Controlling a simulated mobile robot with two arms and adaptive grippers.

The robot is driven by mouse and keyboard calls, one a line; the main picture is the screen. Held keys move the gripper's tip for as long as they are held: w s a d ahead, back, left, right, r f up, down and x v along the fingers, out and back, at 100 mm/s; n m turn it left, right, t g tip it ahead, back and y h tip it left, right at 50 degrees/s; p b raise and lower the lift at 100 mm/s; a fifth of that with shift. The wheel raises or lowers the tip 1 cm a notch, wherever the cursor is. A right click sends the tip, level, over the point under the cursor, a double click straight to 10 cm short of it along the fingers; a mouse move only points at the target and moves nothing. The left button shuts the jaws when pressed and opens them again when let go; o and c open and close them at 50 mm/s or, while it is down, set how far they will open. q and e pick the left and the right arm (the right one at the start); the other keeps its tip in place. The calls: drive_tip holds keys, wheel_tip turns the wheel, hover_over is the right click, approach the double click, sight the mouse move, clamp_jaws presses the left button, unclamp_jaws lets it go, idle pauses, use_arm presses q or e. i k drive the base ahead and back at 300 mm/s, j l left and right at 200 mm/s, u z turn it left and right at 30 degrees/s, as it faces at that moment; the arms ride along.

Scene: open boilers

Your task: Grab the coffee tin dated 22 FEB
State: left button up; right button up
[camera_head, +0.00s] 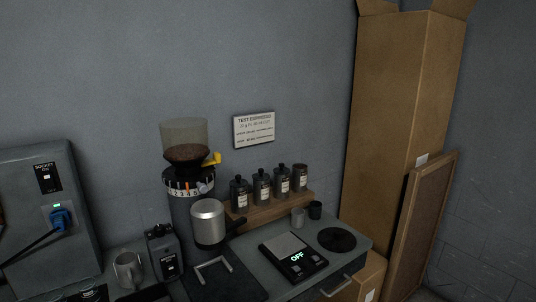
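Several dark coffee tins with black knobbed lids and pale labels stand upright in a row on a wooden riser (268,213). They are the leftmost tin (239,195), a second tin (262,187), a third tin (281,181) and the rightmost tin (300,177). The label dates are too small to read, so I cannot tell which tin is dated 22 FEB. Neither of my grippers shows in the head view.
A grinder (188,190) and a metal cup (208,222) stand left of the tins. A scale reading OFF (293,256), small cups (298,217) and a black disc (337,240) are in front. Tall cardboard boxes (400,110) stand right. A sign (254,129) hangs behind.

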sight(299, 170)
drive_tip(key=i+l+u, duration=0.55)
drive_tip(key=i+l, duration=0.15)
drive_tip(key=l, duration=0.2)
